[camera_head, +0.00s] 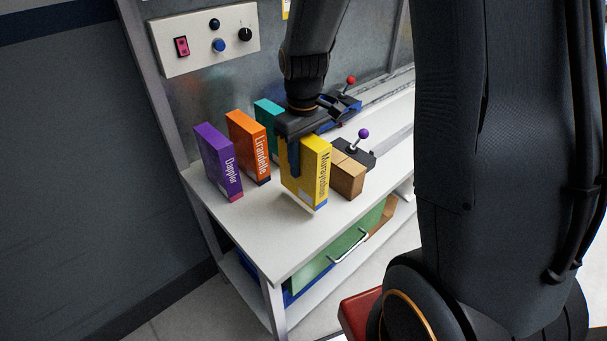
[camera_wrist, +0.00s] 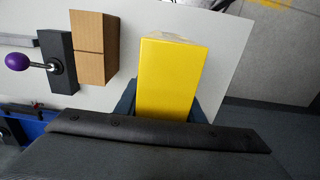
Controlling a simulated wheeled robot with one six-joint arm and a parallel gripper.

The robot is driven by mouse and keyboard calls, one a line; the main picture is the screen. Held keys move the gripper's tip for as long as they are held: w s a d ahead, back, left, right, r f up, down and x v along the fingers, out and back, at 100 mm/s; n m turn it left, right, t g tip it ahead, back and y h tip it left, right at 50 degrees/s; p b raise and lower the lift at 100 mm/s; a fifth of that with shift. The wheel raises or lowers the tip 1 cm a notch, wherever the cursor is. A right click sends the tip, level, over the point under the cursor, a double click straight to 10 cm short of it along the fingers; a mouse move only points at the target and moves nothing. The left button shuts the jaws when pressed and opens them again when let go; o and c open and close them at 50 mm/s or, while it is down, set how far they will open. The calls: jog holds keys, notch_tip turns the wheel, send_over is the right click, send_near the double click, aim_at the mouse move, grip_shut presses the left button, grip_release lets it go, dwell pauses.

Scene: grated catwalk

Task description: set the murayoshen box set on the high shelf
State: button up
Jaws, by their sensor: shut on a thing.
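The Murayoshen box (camera_head: 318,175) is yellow with a blue band at its bottom, and it stands upright at the front of the white table. My gripper (camera_head: 296,158) is shut on it from above. In the wrist view the yellow box (camera_wrist: 170,75) fills the space between the fingers of my gripper (camera_wrist: 165,108). I cannot tell whether its bottom touches the table or is slightly above it. I cannot make out a high shelf in these views.
A purple Dapplor box (camera_head: 217,163), an orange Lirandelle box (camera_head: 247,147) and a teal box (camera_head: 268,121) stand to the left. A brown box (camera_head: 348,178) and a purple-knobbed lever (camera_head: 362,134) are close on the right. A control panel (camera_head: 205,40) is on the back wall. The table's front left (camera_head: 262,235) is clear.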

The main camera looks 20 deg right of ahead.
aim_at(304, 175)
jog(key=shift+f+p, duration=0.45)
jog(key=shift+f, duration=1.65)
jog(key=shift+f, duration=0.1)
jog(key=o, duration=1)
jog(key=shift+f, duration=0.1)
jog(key=shift+c, duration=0.2)
jog(key=o, duration=0.4)
